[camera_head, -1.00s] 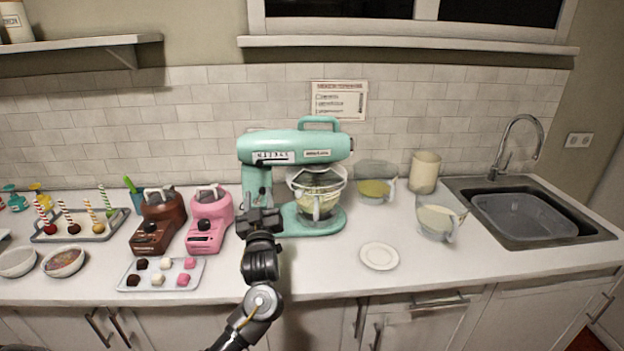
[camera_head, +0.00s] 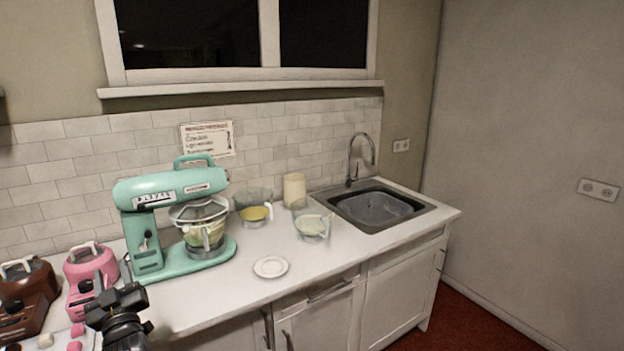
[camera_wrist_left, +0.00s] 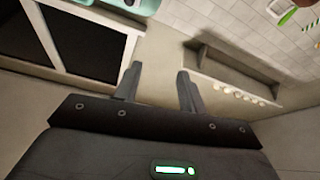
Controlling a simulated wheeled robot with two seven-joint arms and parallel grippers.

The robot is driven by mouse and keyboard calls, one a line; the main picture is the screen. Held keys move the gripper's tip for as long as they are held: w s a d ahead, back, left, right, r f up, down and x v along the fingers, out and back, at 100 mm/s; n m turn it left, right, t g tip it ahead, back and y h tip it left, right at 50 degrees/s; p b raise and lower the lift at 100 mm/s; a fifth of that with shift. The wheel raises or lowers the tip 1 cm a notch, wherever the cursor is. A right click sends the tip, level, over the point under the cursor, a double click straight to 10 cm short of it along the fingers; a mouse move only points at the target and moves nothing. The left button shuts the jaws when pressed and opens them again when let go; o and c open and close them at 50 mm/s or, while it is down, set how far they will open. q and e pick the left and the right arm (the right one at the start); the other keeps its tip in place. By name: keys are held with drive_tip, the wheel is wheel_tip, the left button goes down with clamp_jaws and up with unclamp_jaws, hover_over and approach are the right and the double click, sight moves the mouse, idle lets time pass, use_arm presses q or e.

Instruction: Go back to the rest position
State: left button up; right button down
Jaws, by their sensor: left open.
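My left gripper (camera_head: 112,292) is at the lower left of the head view, in front of the pink machine (camera_head: 88,268) and left of the teal stand mixer (camera_head: 160,195). In the left wrist view its two fingers (camera_wrist_left: 158,84) are apart with nothing between them. The mixer's glass bowl (camera_head: 205,232) holds something pale and stands under the mixer head. My right gripper is not in view.
A white plate (camera_head: 270,266) lies near the counter's front edge. A jug with yellow content (camera_head: 256,214), a cream canister (camera_head: 294,190) and a jug with pale content (camera_head: 312,226) stand behind it. The sink (camera_head: 375,207) is to the right. A brown machine (camera_head: 24,290) is at far left.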

use_arm(q)
drive_tip(key=s+d+f+m+g+h, duration=0.35)
drive_tip(key=s+d+f+h, duration=0.3)
drive_tip(key=f, duration=0.45)
drive_tip(key=s+d+f+m+g+h, duration=0.35)
drive_tip(key=s+d+f+h, duration=0.2)
drive_tip(key=d+f, duration=0.4)
drive_tip(key=s+d+f+m+g+h, duration=0.1)
drive_tip(key=s+d+f+m+g, duration=0.15)
drive_tip(key=s, duration=0.55)
drive_tip(key=s+d+f+m+g, duration=0.1)
drive_tip(key=s+f+g, duration=0.15)
drive_tip(key=s, duration=0.55)
drive_tip(key=s+d+f+m+g+h, duration=0.1)
drive_tip(key=s+d+f+g, duration=0.15)
drive_tip(key=s, duration=0.55)
wheel_tip(320, 180, down, 24)
drive_tip(key=s+a+f+g, duration=0.1)
drive_tip(key=s+f, duration=0.7)
drive_tip(key=f, duration=0.1)
drive_tip(key=s+a+f+g, duration=0.1)
drive_tip(key=s+a+f, duration=0.1)
drive_tip(key=s+f, duration=0.7)
drive_tip(key=shift+s+a+f+m+y+b, duration=0.3)
drive_tip(key=shift+f+m+b, duration=0.05)
drive_tip(key=shift+f, duration=0.15)
